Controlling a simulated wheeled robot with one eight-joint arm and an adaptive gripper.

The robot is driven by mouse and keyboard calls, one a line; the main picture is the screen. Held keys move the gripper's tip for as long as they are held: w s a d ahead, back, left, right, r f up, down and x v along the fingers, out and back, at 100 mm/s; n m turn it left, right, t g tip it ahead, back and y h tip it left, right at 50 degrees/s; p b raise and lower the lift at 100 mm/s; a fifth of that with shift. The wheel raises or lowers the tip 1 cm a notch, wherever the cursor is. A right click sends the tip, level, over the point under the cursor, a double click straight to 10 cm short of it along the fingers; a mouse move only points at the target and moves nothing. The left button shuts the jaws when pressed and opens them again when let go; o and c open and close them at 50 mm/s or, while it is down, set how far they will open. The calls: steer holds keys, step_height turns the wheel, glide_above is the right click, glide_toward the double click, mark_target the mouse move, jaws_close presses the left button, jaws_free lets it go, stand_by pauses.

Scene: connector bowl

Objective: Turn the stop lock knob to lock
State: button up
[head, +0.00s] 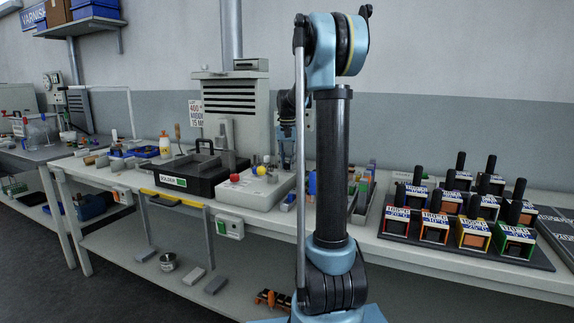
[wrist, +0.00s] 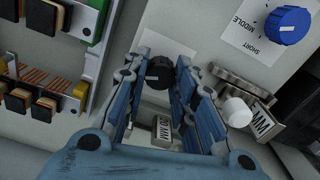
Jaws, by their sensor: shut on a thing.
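A round black knob (wrist: 160,73), which I take to be the stop lock knob, stands on a light grey panel in the upper middle of the wrist view. My gripper (wrist: 161,80) has its blue fingers shut on this knob, one on each side. The fingers hide the knob's sides and part of the panel around it. I cannot read any lock mark or tell which way the knob points.
In the wrist view, a blue knob (wrist: 288,25) on a "SHORT MIDDLE" label is at the upper right. A white cylinder (wrist: 237,112) stands right of my fingers, by a metal bracket. In the head view, a pale box with a red button (head: 235,178) is left of my arm.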

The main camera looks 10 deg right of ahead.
steer(key=shift+w+m, duration=0.1)
steer(key=shift+m, duration=1.8)
steer(key=o, duration=1.1)
steer(key=shift+r, duration=0.15)
step_height(320, 180, up, 12)
steer(key=shift+f, duration=0.15)
